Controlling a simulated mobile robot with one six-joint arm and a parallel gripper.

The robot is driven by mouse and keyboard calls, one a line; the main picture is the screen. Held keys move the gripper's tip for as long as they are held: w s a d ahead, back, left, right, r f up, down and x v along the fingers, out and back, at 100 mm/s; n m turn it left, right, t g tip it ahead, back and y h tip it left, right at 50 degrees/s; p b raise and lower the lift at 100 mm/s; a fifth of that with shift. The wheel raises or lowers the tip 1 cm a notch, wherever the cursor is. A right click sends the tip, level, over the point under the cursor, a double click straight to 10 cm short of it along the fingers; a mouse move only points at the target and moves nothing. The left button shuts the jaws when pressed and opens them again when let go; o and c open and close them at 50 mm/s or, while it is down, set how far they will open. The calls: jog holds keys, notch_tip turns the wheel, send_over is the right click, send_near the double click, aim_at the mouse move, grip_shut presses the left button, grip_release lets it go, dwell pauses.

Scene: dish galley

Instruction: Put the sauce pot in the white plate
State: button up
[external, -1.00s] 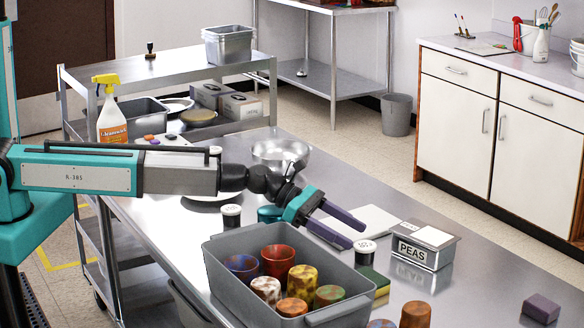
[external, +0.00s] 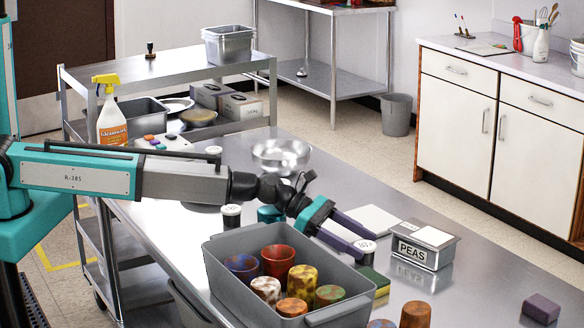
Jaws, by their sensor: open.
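A small dark pot with a white lid (external: 367,246), likely the sauce pot, stands on the steel table, partly hidden by my gripper. My gripper (external: 364,246) is open, with its two purple fingers pointing right and down and their tips at this pot. I cannot tell whether they touch it.
A grey bin (external: 222,268) with several colourful cups stands in front of my gripper. A metal bowl (external: 281,154) stands behind. The table's right part is mostly clear.

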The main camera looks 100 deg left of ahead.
aim_at(364, 245)
jog(key=shift+x, duration=1)
jog(key=c, duration=1.3)
jog(key=shift+o, duration=0.2)
jog(key=shift+r, duration=0.1)
jog(key=shift+r+b, duration=0.5)
jog(key=shift+r, duration=4.4)
